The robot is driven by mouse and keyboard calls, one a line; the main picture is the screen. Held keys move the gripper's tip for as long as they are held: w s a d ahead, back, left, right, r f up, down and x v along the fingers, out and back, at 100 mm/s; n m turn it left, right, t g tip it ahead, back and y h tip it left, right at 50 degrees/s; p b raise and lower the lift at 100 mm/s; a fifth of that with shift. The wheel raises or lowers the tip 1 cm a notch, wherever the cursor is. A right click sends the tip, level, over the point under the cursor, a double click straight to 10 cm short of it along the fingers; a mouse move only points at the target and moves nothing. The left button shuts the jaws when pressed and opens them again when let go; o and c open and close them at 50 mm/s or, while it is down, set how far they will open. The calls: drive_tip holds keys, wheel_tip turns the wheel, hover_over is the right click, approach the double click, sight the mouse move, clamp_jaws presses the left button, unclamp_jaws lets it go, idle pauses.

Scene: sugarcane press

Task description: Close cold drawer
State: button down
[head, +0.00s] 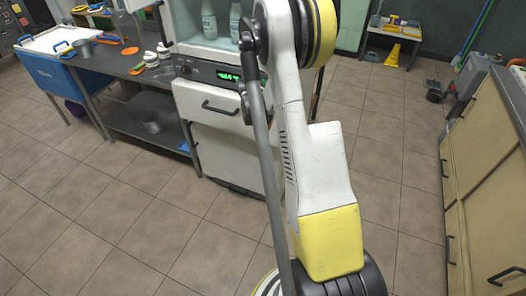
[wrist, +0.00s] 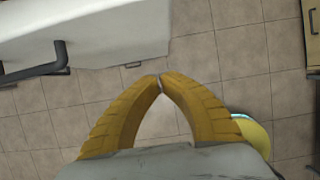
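The cold drawer (head: 205,103) is a white front with a dark bar handle (head: 220,108), below the display strip of the white cold cabinet in the head view. It seems to stand out a little from the panel below; how far is unclear, as my arm covers its right side. In the wrist view a white front (wrist: 110,42), likely this drawer, fills the upper left with a dark handle (wrist: 36,68). My gripper (wrist: 159,80) has yellow fingers with tips together and nothing between them. It is right of the handle, apart from it. The head view does not show it.
A grey workbench (head: 125,68) with rings and small items adjoins the cabinet on the left. Bottles (head: 209,20) stand in the cabinet above the display. Beige cupboards (head: 480,150) line the right side. The tiled floor in front is clear.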

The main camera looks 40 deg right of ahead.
sight(274, 133)
drive_tip(key=d+f+b, duration=0.1)
drive_tip(key=d+f, duration=0.1)
drive_tip(key=f, duration=0.1)
drive_tip(key=d+f+b, duration=0.2)
drive_tip(key=f, duration=0.1)
drive_tip(key=w+d+f+b, duration=0.1)
drive_tip(key=d+f+b, duration=0.1)
drive_tip(key=f, duration=0.2)
drive_tip(key=shift+w+d, duration=0.1)
drive_tip(key=shift+d, duration=0.3)
drive_tip(key=shift+w+d+r+b, duration=0.25)
drive_tip(key=shift+d+b, duration=0.1)
drive_tip(key=shift+d, duration=0.25)
